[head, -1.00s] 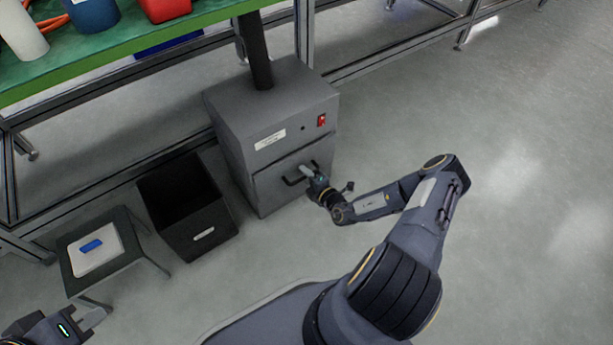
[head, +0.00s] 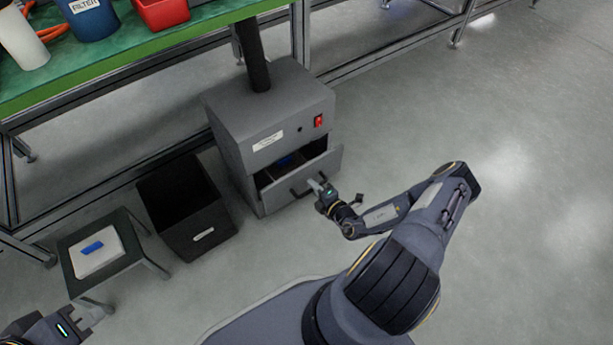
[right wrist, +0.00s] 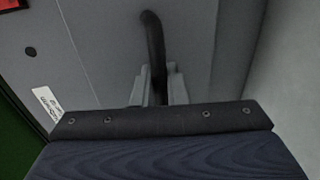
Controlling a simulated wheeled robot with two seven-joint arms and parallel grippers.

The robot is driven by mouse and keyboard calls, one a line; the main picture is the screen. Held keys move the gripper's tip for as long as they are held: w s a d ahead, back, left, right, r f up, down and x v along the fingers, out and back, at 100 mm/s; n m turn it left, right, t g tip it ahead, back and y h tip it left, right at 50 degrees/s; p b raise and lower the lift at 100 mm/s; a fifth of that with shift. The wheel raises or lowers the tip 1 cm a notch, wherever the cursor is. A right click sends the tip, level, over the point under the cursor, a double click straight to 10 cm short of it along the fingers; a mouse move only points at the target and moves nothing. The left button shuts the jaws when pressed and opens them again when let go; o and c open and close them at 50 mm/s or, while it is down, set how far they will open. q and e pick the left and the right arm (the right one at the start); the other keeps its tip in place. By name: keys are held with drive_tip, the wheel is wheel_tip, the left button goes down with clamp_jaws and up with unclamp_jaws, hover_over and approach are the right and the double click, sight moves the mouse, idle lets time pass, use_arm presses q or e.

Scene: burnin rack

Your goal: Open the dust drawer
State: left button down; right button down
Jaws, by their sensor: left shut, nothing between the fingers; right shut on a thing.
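The grey dust collector cabinet (head: 235,120) stands on the floor below the bench. Its dust drawer (head: 322,168) is pulled partly out at the lower front, and a gap above its front shows a dark inside with something blue. My right gripper (head: 318,185) is shut on the drawer's black bar handle (head: 298,191). In the right wrist view the fingers (right wrist: 158,85) close around the dark handle (right wrist: 152,40) in front of the grey drawer face. My left gripper (head: 92,314) is at the lower left corner, shut and empty, far from the drawer.
A black open bin (head: 205,237) stands on the floor left of the cabinet. A small stool (head: 142,252) left of it bears a white pad and a blue object (head: 92,247). The green-edged bench (head: 130,68) is above. The floor to the right is clear.

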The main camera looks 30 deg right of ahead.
drive_tip(key=f+p+v, duration=0.1)
drive_tip(key=f+v, duration=0.1)
drive_tip(key=v, duration=1)
drive_tip(key=shift+s+f, duration=0.2)
drive_tip(key=shift+s, duration=0.2)
drive_tip(key=c, duration=1.6)
unclamp_jaws()
drive_tip(key=shift+o, duration=0.2)
drive_tip(key=shift+s, duration=0.1)
drive_tip(key=p+v, duration=0.2)
drive_tip(key=v, duration=0.5)
drive_tip(key=shift+s, duration=0.3)
